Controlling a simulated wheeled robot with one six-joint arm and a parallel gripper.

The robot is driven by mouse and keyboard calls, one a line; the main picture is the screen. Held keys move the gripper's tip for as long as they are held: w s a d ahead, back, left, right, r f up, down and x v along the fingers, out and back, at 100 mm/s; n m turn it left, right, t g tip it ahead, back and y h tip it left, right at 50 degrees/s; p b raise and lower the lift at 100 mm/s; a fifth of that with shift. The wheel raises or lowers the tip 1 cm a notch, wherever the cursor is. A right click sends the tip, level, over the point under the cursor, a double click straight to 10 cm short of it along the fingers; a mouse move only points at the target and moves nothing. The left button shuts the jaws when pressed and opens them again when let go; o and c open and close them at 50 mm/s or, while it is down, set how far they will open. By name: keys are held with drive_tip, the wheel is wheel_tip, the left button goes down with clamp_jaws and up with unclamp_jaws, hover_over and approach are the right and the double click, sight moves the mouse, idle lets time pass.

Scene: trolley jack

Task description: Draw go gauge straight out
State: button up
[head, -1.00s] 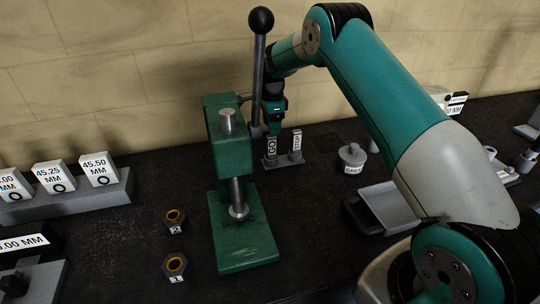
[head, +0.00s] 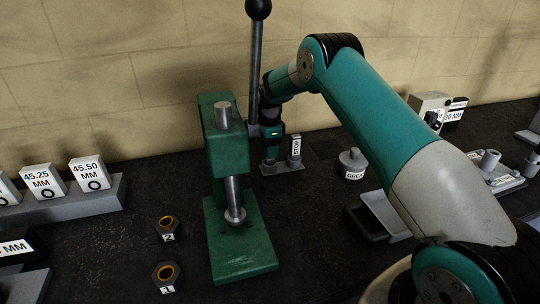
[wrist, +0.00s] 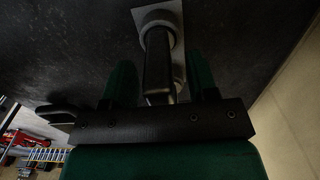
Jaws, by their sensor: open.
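The gauge stand (head: 282,168) is a small grey block on the dark bench, behind and to the right of the green press. The gauge marked STOP (head: 296,147) stands upright at its right end. My gripper (head: 270,157) is at the stand's left end, pointing down, and hides the GO gauge in the head view. In the wrist view a dark upright gauge (wrist: 158,62) stands between the two green fingers of my open gripper (wrist: 161,82), on a pale plate. Whether the fingers touch it cannot be told.
The green press (head: 225,150) with its tall ball-topped lever (head: 256,70) stands close left of my gripper. A lidded grey pot (head: 352,163) is to the right. Two hex nuts (head: 168,226) lie front left. The wall is close behind.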

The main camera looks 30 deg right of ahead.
drive_tip(key=shift+c, duration=0.4)
clamp_jaws()
drive_tip(key=shift+r+p, duration=1.3)
drive_tip(key=shift+r, duration=1.1)
drive_tip(key=shift+r, duration=0.15)
drive_tip(key=shift+r+p, duration=1.5)
drive_tip(key=shift+r, duration=0.9)
